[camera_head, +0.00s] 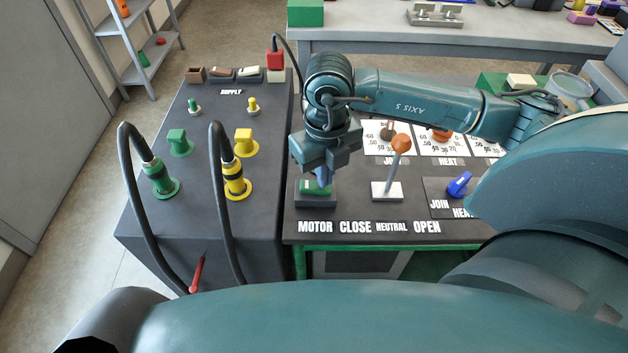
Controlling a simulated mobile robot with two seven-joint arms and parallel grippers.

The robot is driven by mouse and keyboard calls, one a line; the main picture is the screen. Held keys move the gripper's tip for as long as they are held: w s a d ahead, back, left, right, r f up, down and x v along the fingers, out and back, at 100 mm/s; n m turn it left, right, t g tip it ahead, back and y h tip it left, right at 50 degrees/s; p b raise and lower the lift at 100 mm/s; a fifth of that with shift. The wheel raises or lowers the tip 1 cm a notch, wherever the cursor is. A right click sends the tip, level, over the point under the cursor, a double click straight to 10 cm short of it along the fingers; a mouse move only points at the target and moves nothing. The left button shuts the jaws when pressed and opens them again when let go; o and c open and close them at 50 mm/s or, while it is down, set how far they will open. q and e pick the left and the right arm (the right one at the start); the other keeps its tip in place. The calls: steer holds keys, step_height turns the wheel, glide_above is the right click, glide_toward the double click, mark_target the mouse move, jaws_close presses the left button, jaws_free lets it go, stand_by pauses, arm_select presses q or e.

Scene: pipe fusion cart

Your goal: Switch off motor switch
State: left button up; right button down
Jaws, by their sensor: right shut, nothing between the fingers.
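The motor switch (314,196) is a dark box with a green rocker on top, above the white word MOTOR on the black panel. My right gripper (318,180) points down onto it from above, its fingers shut and empty. The fingertips are at the green rocker, touching or just above it; I cannot tell which. The gripper covers part of the switch's far side, so the rocker's tilt is hard to read. My left gripper is not in view.
A lever with an orange knob (401,143) stands right of the switch. A blue selector knob (459,184) is further right. Left, the supply box (200,262) carries green and yellow plugs with black cables (222,190). Gauges sit behind my right arm.

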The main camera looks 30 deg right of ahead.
step_height(320, 180, up, 6)
steer(key=p, duration=0.3)
steer(key=shift+r+p, duration=0.2)
steer(key=shift+p, duration=0.15)
stand_by(0.4)
